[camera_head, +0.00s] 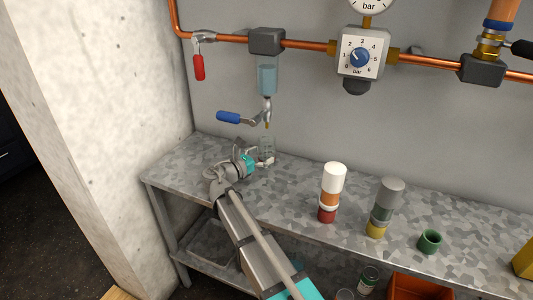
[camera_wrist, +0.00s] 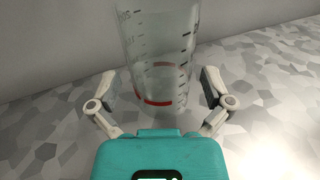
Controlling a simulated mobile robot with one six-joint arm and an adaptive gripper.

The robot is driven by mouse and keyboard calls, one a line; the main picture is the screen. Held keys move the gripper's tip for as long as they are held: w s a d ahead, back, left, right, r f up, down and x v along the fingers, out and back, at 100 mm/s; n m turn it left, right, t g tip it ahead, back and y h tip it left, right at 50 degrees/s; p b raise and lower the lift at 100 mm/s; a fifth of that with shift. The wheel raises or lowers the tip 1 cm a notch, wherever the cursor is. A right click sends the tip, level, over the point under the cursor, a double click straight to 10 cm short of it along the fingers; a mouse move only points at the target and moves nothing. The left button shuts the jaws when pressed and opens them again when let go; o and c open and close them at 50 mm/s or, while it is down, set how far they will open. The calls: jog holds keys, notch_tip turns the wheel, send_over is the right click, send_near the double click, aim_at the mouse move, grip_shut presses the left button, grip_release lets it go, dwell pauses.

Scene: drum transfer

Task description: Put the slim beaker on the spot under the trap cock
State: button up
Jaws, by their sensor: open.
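The slim beaker (camera_head: 267,149) is clear glass and stands upright on the metal bench, below the trap cock (camera_head: 266,116). In the wrist view the beaker (camera_wrist: 158,60) shows graduation marks and a red band near its base. My gripper (camera_wrist: 160,92) is open, with one finger on each side of the beaker and a gap on both sides. In the head view my gripper (camera_head: 258,162) is at the beaker's front left. The spot under the cock is not visible; the beaker's base and my gripper cover that area.
The trap bowl (camera_head: 267,75) and its blue-handled lever (camera_head: 229,117) hang above the bench. The bench (camera_head: 300,185) is clear between beaker and bottles.

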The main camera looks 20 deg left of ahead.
jog(key=v, duration=1)
dwell(0.3)
